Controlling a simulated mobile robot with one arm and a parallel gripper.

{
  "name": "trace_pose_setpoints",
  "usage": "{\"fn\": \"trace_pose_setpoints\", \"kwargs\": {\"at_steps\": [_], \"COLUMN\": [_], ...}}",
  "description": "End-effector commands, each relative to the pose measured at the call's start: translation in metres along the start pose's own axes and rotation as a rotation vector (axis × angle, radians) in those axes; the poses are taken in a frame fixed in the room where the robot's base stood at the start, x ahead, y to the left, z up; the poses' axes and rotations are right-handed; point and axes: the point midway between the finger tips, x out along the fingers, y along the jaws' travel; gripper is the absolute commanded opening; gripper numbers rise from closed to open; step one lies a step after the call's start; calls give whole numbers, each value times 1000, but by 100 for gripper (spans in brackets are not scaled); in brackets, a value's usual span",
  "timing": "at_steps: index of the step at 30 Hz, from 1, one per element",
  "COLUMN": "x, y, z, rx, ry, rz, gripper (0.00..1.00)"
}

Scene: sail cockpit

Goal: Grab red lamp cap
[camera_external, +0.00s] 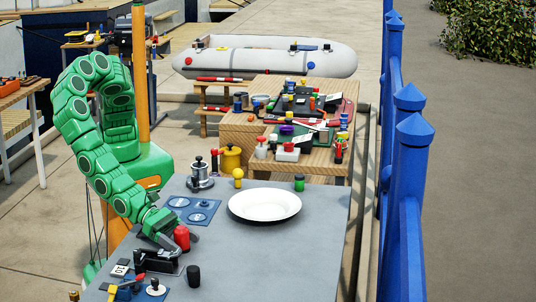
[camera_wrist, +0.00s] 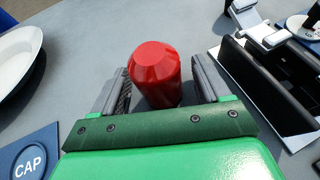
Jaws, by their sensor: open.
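The red lamp cap (camera_external: 182,236) stands on the grey table (camera_external: 270,250) near my gripper. In the wrist view the red cap (camera_wrist: 156,72) sits between the two grey fingers of my gripper (camera_wrist: 163,88). A gap shows between the cap and each finger, so the gripper is open around it. The lower part of the cap is hidden behind the gripper's green body. In the external view my gripper (camera_external: 164,232) is low over the table, right beside the cap.
A black holder (camera_wrist: 262,80) stands close to the right finger. A blue mat marked CAP (camera_wrist: 30,160) lies at lower left. A white plate (camera_external: 264,205) is further back. A black cylinder (camera_external: 193,276) stands in front. The table's right front is clear.

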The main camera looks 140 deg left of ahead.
Motion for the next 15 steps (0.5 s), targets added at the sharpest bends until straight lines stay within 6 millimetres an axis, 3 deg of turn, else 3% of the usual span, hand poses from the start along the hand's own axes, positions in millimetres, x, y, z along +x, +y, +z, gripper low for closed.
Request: {"fn": "trace_pose_setpoints", "kwargs": {"at_steps": [9,15], "x": [3,3], "y": [0,0], "z": [1,1], "rx": [1,1], "ry": [-2,-2], "rz": [0,0], "gripper": [76,45]}}
